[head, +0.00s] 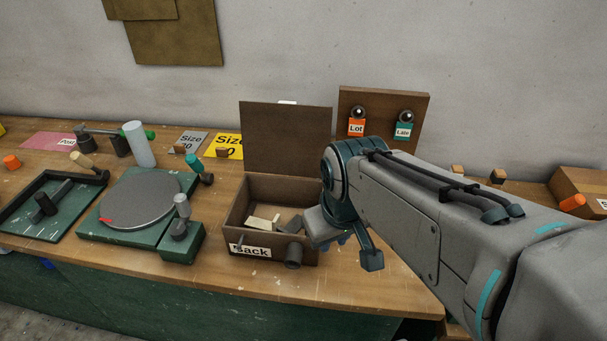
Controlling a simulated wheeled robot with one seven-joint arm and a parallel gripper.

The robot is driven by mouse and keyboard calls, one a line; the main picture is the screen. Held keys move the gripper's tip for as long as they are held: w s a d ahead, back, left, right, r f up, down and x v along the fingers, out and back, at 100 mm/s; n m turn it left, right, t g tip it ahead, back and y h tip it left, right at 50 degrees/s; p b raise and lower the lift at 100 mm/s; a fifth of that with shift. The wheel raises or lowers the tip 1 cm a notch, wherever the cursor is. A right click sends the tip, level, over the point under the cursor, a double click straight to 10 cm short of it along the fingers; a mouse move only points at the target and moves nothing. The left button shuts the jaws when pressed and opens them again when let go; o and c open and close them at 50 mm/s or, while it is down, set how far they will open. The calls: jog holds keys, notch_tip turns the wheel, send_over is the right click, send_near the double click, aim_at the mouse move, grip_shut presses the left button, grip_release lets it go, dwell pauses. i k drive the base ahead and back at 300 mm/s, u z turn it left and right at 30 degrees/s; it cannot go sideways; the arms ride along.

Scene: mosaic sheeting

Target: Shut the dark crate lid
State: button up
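Several pale and grey pieces (262,223) lie inside the crate. My gripper (343,234) is at the crate's front right, low beside the right wall and well below the lid's top. One dark finger points down right of the crate; the other cannot be made out surely. I cannot tell whether the gripper touches the crate.
A dark cylinder (293,255) is at the crate's front right corner. A green base with a round grey disc (139,200) and a green tray (22,222) stand to the left. A brown board with two tags (382,97) stands behind. A strip of bench in front is clear.

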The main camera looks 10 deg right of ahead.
aim_at(283, 138)
jog(key=k, duration=1)
jog(key=u, duration=1.6)
jog(key=i, duration=1.35)
jog(key=z, duration=2.4)
jog(key=i, duration=0.5)
jog(key=u, duration=0.05)
